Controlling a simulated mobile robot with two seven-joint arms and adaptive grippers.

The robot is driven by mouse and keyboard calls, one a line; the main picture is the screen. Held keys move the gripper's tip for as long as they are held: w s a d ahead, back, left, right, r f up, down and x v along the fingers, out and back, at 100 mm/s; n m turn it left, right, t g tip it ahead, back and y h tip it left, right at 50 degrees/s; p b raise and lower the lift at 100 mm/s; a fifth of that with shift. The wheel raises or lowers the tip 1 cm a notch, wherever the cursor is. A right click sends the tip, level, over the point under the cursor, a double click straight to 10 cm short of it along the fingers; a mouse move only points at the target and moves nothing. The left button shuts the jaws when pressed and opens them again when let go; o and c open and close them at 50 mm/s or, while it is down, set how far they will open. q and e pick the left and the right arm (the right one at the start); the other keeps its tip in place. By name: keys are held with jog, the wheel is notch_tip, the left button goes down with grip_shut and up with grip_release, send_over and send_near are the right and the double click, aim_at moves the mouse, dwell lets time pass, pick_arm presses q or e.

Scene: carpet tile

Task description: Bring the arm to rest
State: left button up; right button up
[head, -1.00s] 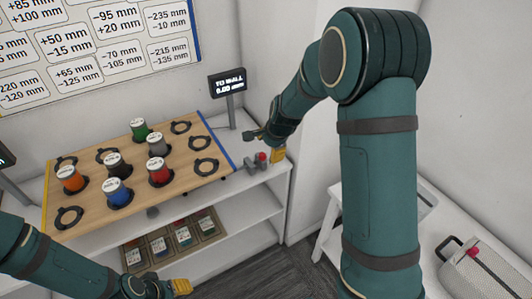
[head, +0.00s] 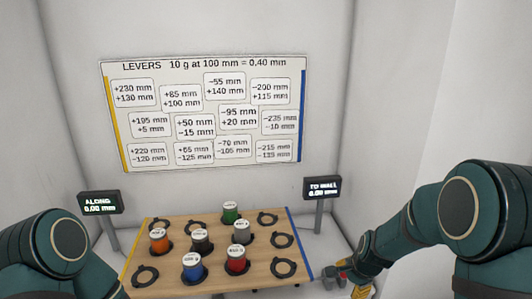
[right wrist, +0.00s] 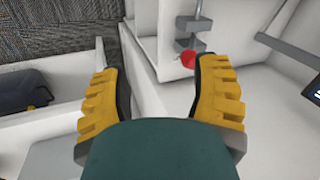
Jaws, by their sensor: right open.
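My right arm (head: 400,240) comes in from the right in the head view. My right gripper (head: 360,291) shows only partly at the bottom edge, just right of the board. In the right wrist view my right gripper (right wrist: 160,70) has its two yellow fingers spread wide, with nothing held between them. A red knob (right wrist: 188,60) on grey hardware shows close to the right finger; I cannot tell if they touch. My left arm (head: 60,250) shows at lower left in the head view, and its gripper is out of frame.
A wooden board (head: 258,264) holds several coloured capped weights, among them green (head: 231,213), orange (head: 158,240) and blue (head: 193,266), with empty black rings between. Displays reading 0.00 mm stand left (head: 100,203) and right (head: 322,188). A levers chart (head: 200,66) hangs behind.

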jog(key=s+a+f+n+g+y, duration=0.1)
jog(key=s+a+f+n, duration=0.5)
jog(key=s+a+f, duration=0.2)
jog(key=s+a+f+n+g+y, duration=0.1)
jog(key=s+a+f+n+y, duration=0.1)
jog(key=s+a+f+n, duration=0.5)
jog(key=s+a+f, duration=0.1)
jog(key=s, duration=0.4)
jog(key=shift+a, duration=0.25)
